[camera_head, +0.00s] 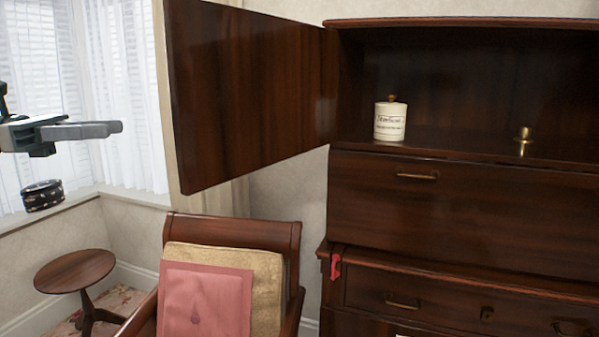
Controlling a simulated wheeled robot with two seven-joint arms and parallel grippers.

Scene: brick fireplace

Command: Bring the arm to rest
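My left gripper (112,128) is at the far left, raised in front of the bright window and pointing right. It is seen from the side, with its fingers overlapping, so I cannot tell whether they are apart. I see nothing held at its tips. It is clear of the cabinet (430,205) and its open door (250,95). My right gripper is out of view.
The wide-open door juts out left of the cabinet. A white lidded jar (390,121) and a small brass piece (524,136) stand on its shelf. A cushioned chair (235,232), round side table (75,271) and dark round box (42,195) are lower left.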

